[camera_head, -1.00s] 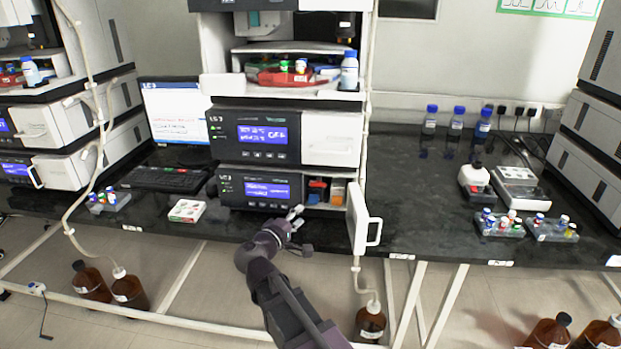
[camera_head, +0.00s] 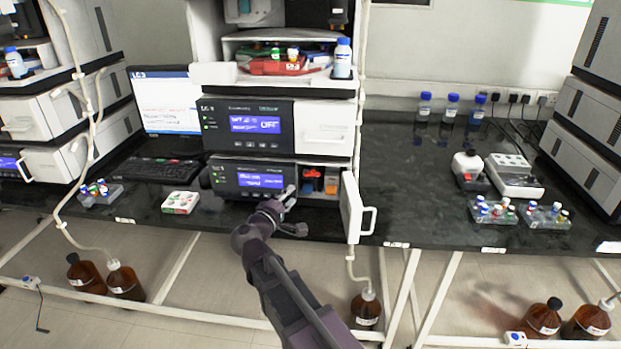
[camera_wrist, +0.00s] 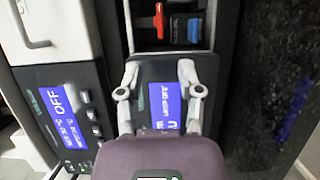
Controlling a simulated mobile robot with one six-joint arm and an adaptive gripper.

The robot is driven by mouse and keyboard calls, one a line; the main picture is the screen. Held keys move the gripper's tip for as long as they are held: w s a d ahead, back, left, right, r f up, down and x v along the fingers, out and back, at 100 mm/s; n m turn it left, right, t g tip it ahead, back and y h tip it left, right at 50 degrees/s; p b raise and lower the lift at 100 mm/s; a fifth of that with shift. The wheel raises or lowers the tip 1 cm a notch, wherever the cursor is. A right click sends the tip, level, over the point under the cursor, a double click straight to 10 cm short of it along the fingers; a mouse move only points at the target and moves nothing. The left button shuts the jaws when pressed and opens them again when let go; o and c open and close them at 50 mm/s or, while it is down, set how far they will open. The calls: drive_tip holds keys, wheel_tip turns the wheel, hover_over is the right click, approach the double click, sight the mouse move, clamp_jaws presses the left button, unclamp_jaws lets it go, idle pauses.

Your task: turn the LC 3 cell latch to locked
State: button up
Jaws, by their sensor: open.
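The lower LC 3 module (camera_head: 225,180) has a lit blue screen (camera_head: 261,180) and an open compartment (camera_head: 318,195) at its right. In the wrist view, a red handle (camera_wrist: 158,22), probably the cell latch, stands in the compartment, its long side running up and down the picture. A blue part (camera_wrist: 187,30) sits beside it. I cannot read the latch's position markings. My gripper (camera_wrist: 160,78) is open and empty in front of the module's screen, short of the red handle. It also shows in the head view (camera_head: 287,198), just left of the compartment.
The compartment's white door (camera_head: 351,208) hangs open to the right, its handle (camera_head: 370,220) sticking out. The upper module (camera_head: 226,126) sits directly above. A white box (camera_head: 181,202) lies left on the black bench. Bench right of the door is clear up to the vial racks (camera_head: 493,211).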

sight(311, 176)
drive_tip(key=x, duration=1.1)
drive_tip(key=shift+c, duration=0.2)
clamp_jaws()
drive_tip(key=shift+d, duration=0.2)
drive_tip(key=shift+a, duration=0.1)
